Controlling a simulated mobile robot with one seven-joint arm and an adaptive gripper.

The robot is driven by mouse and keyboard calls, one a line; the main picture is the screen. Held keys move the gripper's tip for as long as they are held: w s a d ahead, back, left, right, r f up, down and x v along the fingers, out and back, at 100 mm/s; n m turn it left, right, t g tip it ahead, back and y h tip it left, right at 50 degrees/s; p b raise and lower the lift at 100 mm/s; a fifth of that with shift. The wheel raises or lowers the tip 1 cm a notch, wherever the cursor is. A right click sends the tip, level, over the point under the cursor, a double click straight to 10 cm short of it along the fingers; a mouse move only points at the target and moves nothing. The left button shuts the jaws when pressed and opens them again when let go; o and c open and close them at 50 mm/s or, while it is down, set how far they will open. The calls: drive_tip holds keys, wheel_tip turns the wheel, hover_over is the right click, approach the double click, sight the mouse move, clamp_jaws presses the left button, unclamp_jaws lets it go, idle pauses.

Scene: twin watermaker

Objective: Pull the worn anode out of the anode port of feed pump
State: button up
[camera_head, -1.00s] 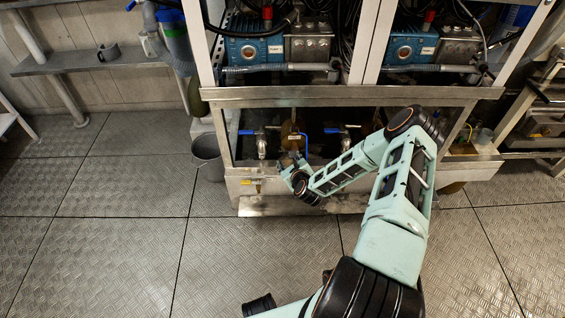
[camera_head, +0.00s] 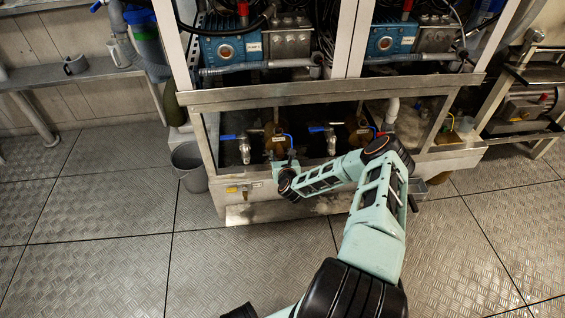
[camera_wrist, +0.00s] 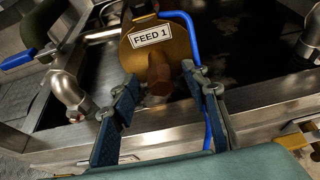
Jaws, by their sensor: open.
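The feed pump (camera_wrist: 160,46) is a bronze body labelled FEED 1, in the upper middle of the wrist view. A brown hex-headed piece (camera_wrist: 159,80), seemingly the worn anode in its port, sticks out from the pump's lower front. My gripper (camera_wrist: 160,76) is open, with one finger to the left of the hex piece and one to the right. Gaps show on both sides, and I cannot tell how deep the fingers reach. In the head view the bronze pump (camera_head: 274,138) stands in the cabinet's low bay, just beyond my gripper (camera_head: 283,163). The anode is too small to make out there.
A blue hose (camera_wrist: 188,38) runs down beside the right finger. A blue-handled valve (camera_wrist: 65,90) is at the left. The steel frame edge (camera_wrist: 160,137) lies below the pump. A second bronze pump (camera_head: 357,130) stands to the right, and a grey bucket (camera_head: 190,165) to the left.

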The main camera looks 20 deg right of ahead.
drive_tip(key=shift+x, duration=0.95)
clamp_jaws()
drive_tip(key=c, duration=0.8)
unclamp_jaws()
clamp_jaws()
drive_tip(key=shift+s, duration=0.15)
drive_tip(key=shift+s+a+p, duration=0.25)
drive_tip(key=shift+s+a, duration=0.05)
drive_tip(key=shift+s, duration=0.6)
drive_tip(key=shift+s+a+p, duration=0.25)
drive_tip(key=shift+s, duration=0.6)
drive_tip(key=shift+s+a+p, duration=0.25)
drive_tip(key=shift+s+a, duration=0.05)
drive_tip(key=shift+s, duration=0.6)
